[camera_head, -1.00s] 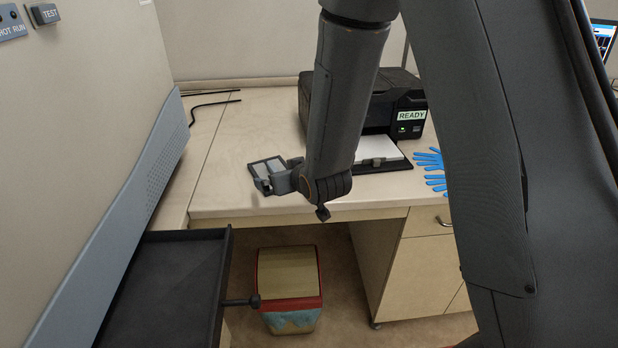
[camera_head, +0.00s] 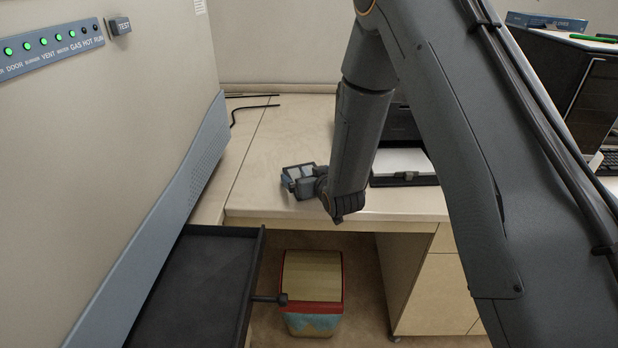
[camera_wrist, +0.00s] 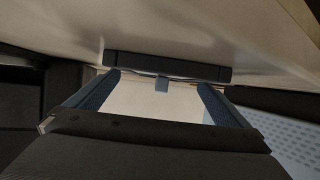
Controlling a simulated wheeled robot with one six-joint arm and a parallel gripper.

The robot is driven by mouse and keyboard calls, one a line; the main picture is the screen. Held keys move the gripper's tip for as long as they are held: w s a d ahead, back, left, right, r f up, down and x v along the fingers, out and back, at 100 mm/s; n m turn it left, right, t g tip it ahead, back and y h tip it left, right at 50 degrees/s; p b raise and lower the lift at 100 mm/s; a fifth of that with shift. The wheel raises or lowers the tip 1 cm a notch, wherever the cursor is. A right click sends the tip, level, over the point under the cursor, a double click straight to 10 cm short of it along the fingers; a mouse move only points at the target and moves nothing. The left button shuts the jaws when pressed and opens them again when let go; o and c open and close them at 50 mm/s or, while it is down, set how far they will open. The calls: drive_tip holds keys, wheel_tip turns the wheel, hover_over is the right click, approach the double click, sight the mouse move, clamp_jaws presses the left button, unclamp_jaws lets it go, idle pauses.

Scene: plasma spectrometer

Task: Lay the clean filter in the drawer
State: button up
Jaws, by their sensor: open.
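The drawer (camera_head: 190,295) is pulled out from the cabinet at lower left in the head view. It is a shallow dark tray, empty where it shows, with a knob on its side facing right. My gripper (camera_head: 293,177) is above the desk's front left part, behind and to the right of the drawer. A small dark-framed piece with pale panels, apparently the filter (camera_head: 302,170), is at its jaws. In the wrist view, my gripper (camera_wrist: 158,85) has its fingers apart, with a dark bar with a tab (camera_wrist: 195,74) just beyond them. I cannot tell whether the fingers touch it.
The cabinet (camera_head: 100,150) with lit green lamps and a sloping vented panel borders the drawer on the left. A bin (camera_head: 312,275) stands under the desk (camera_head: 250,190). A printer (camera_head: 400,130) is behind my arm. The desk's left part is mostly clear.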

drive_tip(key=shift+w+a+f, duration=0.15)
drive_tip(key=shift+w, duration=0.05)
drive_tip(key=shift+c, duration=0.4)
drive_tip(key=c, duration=1)
drive_tip(key=shift+o, duration=0.2)
